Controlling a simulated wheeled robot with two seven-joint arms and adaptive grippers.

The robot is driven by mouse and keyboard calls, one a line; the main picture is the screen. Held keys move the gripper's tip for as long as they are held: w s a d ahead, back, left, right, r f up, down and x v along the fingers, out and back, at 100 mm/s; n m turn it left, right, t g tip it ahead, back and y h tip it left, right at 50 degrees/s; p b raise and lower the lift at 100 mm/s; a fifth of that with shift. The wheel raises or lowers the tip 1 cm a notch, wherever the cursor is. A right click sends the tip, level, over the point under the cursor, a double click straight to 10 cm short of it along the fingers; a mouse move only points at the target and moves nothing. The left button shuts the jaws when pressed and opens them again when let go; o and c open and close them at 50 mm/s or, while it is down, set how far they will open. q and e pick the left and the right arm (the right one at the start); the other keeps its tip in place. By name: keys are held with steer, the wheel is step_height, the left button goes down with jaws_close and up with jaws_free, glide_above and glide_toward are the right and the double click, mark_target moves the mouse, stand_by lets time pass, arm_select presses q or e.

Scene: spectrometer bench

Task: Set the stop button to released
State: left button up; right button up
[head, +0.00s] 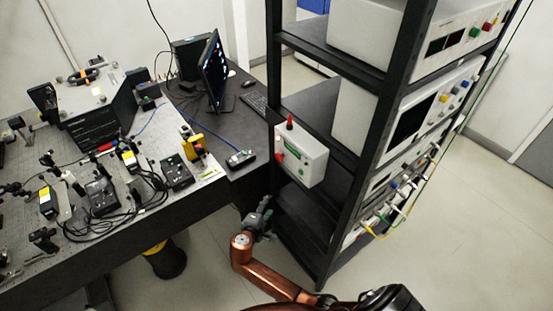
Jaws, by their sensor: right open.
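A white control box (303,157) is mounted on the near-left post of the black rack. It has a red beacon on top (289,123), a green marking on its face, and a green button low on the front. A red knob (280,156) on its left side looks like the stop button; it is too small to tell whether it is pressed or released. My right gripper (263,210) is below and left of the box, apart from it, open, with nothing seen in it. My left gripper is out of view.
The black rack (341,200) with several instruments stands at the right. The optical bench (150,185), crowded with devices and cables, fills the left. A dark desk (215,135) with a monitor (215,72) stands behind. Open floor lies at the lower middle and right.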

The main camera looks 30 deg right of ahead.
step_height(320, 180, up, 16)
steer(key=a+m+h, duration=0.1)
steer(key=m+h, duration=0.1)
steer(key=h, duration=0.1)
steer(key=m+h, duration=0.2)
glide_toward(277, 159)
steer(key=d, duration=0.2)
steer(key=x, duration=0.3)
steer(key=p+x, duration=0.1)
steer(key=x, duration=0.2)
steer(key=shift+w+r, duration=0.15)
steer(key=shift+w, duration=0.25)
steer(key=shift+w+d, duration=0.25)
steer(key=shift+d, duration=0.2)
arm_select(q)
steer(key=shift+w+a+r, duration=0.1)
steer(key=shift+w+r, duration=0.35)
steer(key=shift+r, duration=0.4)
arm_select(e)
jaws_close()
